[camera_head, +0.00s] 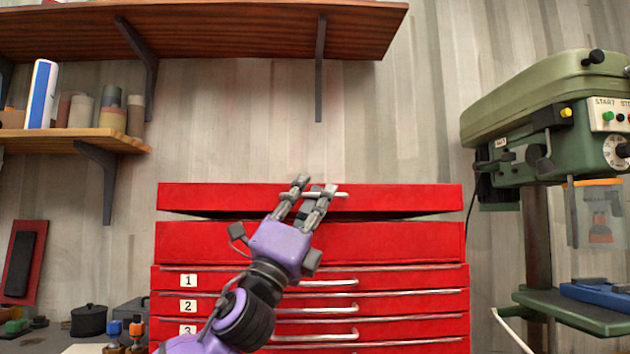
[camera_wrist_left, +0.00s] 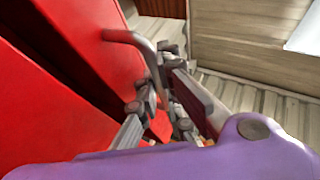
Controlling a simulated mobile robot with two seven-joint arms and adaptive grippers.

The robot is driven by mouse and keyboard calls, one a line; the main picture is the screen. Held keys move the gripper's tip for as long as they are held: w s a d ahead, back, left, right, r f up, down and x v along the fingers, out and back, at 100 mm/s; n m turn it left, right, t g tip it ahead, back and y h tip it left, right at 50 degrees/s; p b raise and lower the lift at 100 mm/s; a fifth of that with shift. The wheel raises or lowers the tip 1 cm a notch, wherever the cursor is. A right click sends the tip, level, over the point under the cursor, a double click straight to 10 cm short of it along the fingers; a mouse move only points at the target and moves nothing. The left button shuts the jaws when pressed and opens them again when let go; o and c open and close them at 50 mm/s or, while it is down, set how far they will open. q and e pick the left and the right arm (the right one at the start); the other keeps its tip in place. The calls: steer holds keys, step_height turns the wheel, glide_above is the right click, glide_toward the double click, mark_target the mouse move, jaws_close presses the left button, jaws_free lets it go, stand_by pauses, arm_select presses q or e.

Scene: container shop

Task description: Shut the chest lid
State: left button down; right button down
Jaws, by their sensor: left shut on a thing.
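The red chest (camera_head: 400,243) stands against the back wall, with several handled drawers below its top section. Its lid (camera_head: 400,197) is slightly raised, with a dark gap between it and the body. My left gripper (camera_head: 316,190) is at the middle of the lid's front, shut on the lid handle (camera_head: 340,194). In the left wrist view the handle (camera_wrist_left: 128,38) runs from the red lid face into the fingers (camera_wrist_left: 170,90). Part of the handle is hidden by the fingers. My right gripper is in neither view.
A green drill press (camera_head: 545,110) with its table (camera_head: 575,312) stands close on the right. A wooden shelf (camera_head: 75,137) with cylinders is at the left, and a long shelf (camera_head: 220,35) hangs above. A black pot (camera_head: 89,320) sits at the lower left.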

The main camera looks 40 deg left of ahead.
arm_select(q)
steer(key=f+b, duration=0.1)
steer(key=f, duration=0.2)
steer(key=shift+d+f, duration=0.15)
steer(key=shift+d, duration=0.05)
steer(key=c, duration=2.3)
jaws_free()
steer(key=shift+f, duration=0.1)
steer(key=shift+o, duration=0.6)
steer(key=shift+a, duration=0.1)
steer(key=shift+s+r, duration=0.1)
steer(key=shift+r, duration=0.1)
steer(key=v, duration=1.2)
